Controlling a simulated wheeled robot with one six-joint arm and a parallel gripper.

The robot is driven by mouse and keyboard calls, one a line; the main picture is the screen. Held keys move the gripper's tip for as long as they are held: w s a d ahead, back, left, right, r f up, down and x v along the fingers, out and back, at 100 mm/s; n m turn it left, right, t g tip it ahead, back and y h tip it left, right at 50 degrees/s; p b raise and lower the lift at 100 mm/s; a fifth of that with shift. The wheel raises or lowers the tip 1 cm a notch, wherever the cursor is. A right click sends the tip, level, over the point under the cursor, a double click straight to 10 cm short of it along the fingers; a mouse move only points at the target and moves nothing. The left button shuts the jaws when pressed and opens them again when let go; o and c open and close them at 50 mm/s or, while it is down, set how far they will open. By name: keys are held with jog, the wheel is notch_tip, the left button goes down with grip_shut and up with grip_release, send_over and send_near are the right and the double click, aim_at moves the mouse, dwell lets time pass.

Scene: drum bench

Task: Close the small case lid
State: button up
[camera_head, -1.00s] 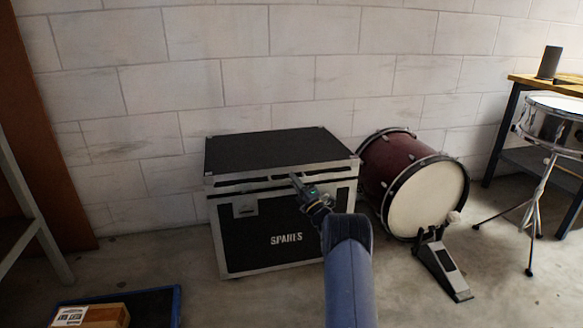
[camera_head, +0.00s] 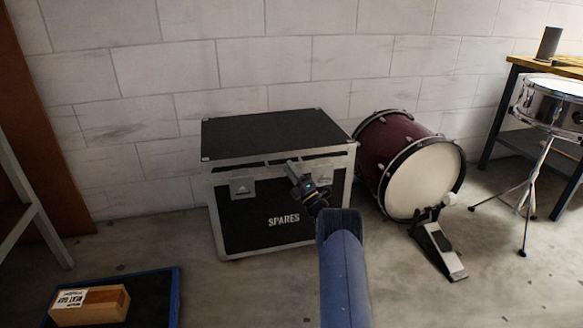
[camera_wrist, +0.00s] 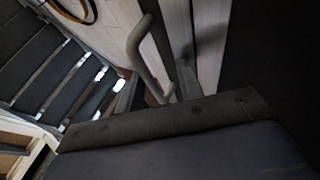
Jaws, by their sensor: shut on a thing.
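The small case (camera_head: 262,215) is black with silver edges and the word SPARES, standing on the floor against the wall in the head view. Its black lid (camera_head: 268,132) lies nearly flat on top. A dark band runs between the lid's silver front edge and the case's rim; I cannot tell whether it is a gap. My gripper (camera_head: 292,170) is at the front of the lid, right of centre. In the wrist view my gripper (camera_wrist: 160,93) is shut on a curved grey handle (camera_wrist: 141,50), whose lower end is between the dark fingers. The contact is hidden in the head view.
A dark red bass drum (camera_head: 425,178) with a pedal (camera_head: 440,250) stands close right of the case. A snare (camera_head: 550,103) on a stand is farther right. A blue-edged tray (camera_head: 177,295) with a wooden box (camera_head: 90,306) lies front left.

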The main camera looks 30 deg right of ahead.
jog(key=shift+o, duration=1.3)
jog(key=shift+f+h, duration=0.3)
jog(key=shift+f, duration=0.4)
jog(key=p+v, duration=0.3)
jog(key=v, duration=0.7)
jog(key=shift+s+r, duration=0.3)
jog(key=shift+d, duration=0.15)
jog(key=b+x, duration=0.2)
jog(key=x, duration=0.7)
